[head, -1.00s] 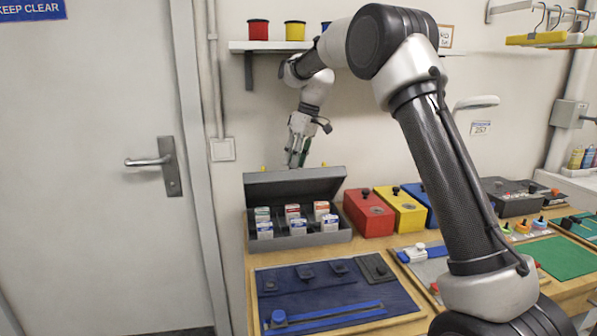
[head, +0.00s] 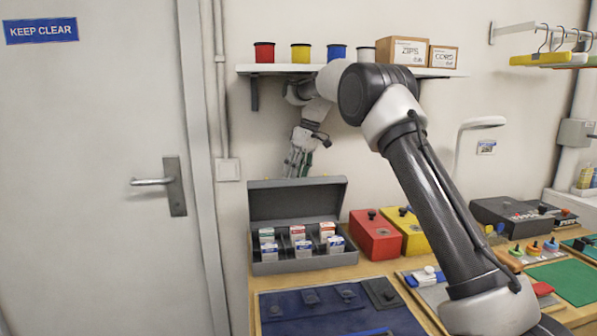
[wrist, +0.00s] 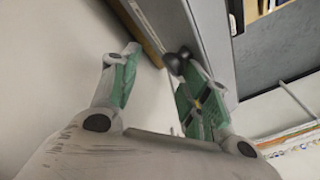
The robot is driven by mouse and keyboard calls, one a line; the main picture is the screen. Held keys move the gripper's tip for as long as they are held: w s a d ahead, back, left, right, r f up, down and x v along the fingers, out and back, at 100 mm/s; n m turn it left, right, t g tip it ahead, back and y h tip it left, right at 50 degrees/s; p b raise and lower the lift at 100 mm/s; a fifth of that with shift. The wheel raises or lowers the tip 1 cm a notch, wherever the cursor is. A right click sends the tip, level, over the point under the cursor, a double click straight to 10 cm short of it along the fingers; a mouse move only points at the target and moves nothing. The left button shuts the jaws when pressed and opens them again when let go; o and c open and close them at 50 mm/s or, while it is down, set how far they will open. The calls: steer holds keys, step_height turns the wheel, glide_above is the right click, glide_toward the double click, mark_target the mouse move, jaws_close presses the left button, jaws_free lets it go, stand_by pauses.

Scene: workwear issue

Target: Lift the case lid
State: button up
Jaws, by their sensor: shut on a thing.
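The grey case (head: 305,263) stands on the workbench against the wall, with its lid (head: 296,202) raised and standing up at the back. My gripper (head: 296,172) is at the upper edge of the lid, fingers pointing down, shut on the lid. In the wrist view my gripper (wrist: 153,58) shows two green-padded fingers, with the grey lid (wrist: 197,32) at the right finger and a dark round knob beside that fingertip. The exact contact is hard to see. Several small cartons (head: 298,233) sit in the case's compartments.
A shelf (head: 350,72) with spools and cardboard boxes hangs above my gripper. Red (head: 375,235) and yellow (head: 408,232) boxes stand right of the case. A blue cloth mat (head: 320,308) lies in front. The door is at left.

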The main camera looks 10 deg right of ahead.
steer(key=shift+w+d+f, duration=0.15)
steer(key=shift+w+f, duration=0.25)
steer(key=shift+f, duration=0.2)
steer(key=o, duration=1.1)
steer(key=shift+w+f, duration=0.3)
steer(key=shift+w, duration=0.05)
steer(key=shift+c, duration=0.6)
steer(key=shift+r, duration=0.1)
